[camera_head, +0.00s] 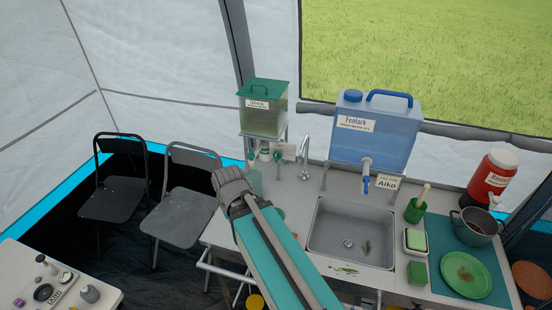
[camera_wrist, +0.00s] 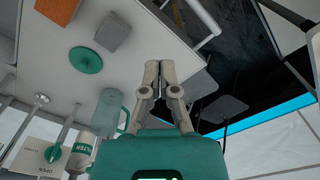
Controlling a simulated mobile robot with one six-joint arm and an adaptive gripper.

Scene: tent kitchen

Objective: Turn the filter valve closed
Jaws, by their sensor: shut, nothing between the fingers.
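The filter tank (camera_head: 262,117), clear with a green lid and a label, stands on a rack at the back left of the counter. A small green valve handle (camera_head: 277,155) shows below it, beside a white card (camera_head: 289,151). In the wrist view the green valve handle (camera_wrist: 56,151) is at lower left, by a card (camera_wrist: 36,155) whose lettering appears to read OPEN. My gripper (camera_wrist: 158,64) is shut and empty, its fingertips together. It is over the counter's left end, apart from the valve. In the head view my arm hides the fingers.
A clear jug (camera_wrist: 108,113) with a green handle stands between my gripper and the valve. A tall faucet (camera_head: 304,158), blue water tank (camera_head: 375,131) and sink (camera_head: 350,232) are to the right. A green disc (camera_wrist: 86,60) and grey block (camera_wrist: 113,31) lie on the counter.

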